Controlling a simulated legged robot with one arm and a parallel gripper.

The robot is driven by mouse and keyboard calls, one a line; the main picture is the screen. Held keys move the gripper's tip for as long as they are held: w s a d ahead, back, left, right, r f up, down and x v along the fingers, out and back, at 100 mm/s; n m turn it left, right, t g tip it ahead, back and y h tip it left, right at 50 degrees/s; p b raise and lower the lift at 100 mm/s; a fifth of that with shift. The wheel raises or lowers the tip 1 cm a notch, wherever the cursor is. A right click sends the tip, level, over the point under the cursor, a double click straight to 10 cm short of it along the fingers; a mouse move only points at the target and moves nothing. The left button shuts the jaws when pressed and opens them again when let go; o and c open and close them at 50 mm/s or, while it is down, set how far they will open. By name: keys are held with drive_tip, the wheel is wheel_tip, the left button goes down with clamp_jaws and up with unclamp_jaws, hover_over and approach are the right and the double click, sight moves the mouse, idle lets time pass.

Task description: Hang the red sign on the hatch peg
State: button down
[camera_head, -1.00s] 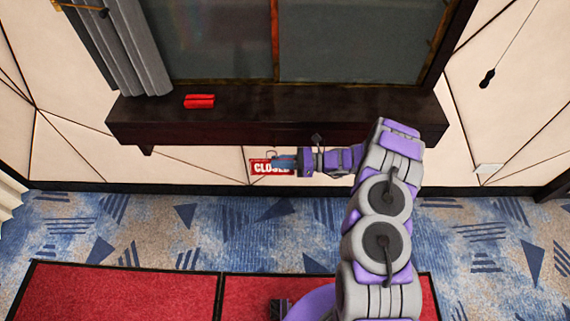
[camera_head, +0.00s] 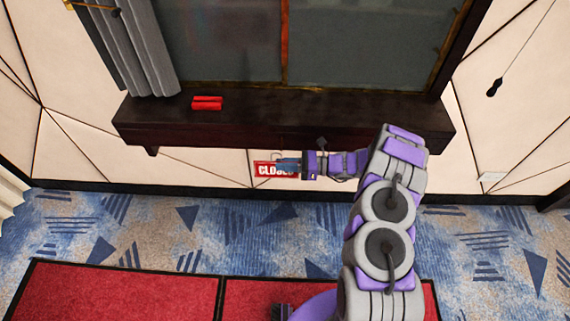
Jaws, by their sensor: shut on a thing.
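The red sign (camera_head: 264,170) with white "CLOSED" lettering hangs from my gripper (camera_head: 286,165), just below the front edge of the dark ledge. My gripper is shut on the sign at its right part and covers some of the lettering. A thin wire loop shows above the sign. The arm reaches in from the lower right and bends left at the ledge. I cannot make out the hatch peg for certain; a small dark diamond-shaped piece (camera_head: 322,143) shows at the ledge's front edge above my wrist.
The dark ledge (camera_head: 250,120) runs below the hatch window (camera_head: 370,45). Two red bars (camera_head: 207,103) lie on its left part. A grey curtain (camera_head: 138,50) hangs at the left. A pull cord with a dark handle (camera_head: 494,88) hangs at the right. Red mats (camera_head: 120,295) cover the floor.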

drive_tip(key=shift+d+r, duration=0.15)
drive_tip(key=shift+d, duration=0.7)
drive_tip(key=shift+a, duration=0.8)
drive_tip(key=shift+d, duration=0.35)
drive_tip(key=shift+w+d, duration=0.2)
drive_tip(key=shift+d, duration=0.1)
drive_tip(key=shift+w+a, duration=0.2)
drive_tip(key=shift+w, duration=0.4)
drive_tip(key=shift+w+d, duration=0.5)
drive_tip(key=shift+w, duration=0.4)
drive_tip(key=shift+w, duration=0.1)
